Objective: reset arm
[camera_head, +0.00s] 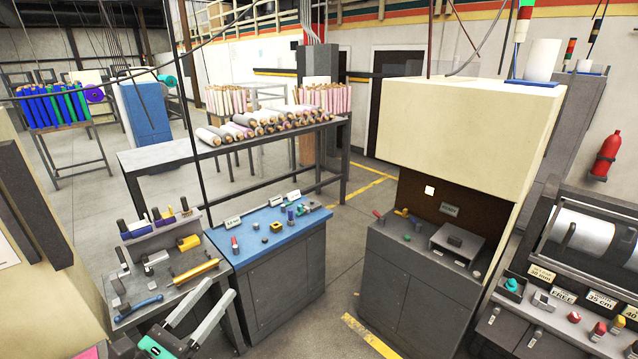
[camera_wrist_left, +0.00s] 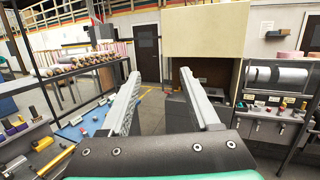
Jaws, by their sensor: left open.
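My left gripper (camera_head: 203,312) is at the lower left of the head view, in front of the grey tool bench. Its two long grey fingers are apart with nothing between them. In the left wrist view the open fingers (camera_wrist_left: 163,100) point out toward the dark door and the cream machine. They look clear of the benches. My right gripper does not show in either view.
A grey tool bench (camera_head: 177,268) stands beside a blue-topped cabinet (camera_head: 262,240) with small parts. A rack of felt rolls (camera_head: 265,123) is behind. A cream machine (camera_head: 470,120) and a roller machine (camera_head: 585,235) stand right. Open floor (camera_head: 345,260) lies between the cabinets.

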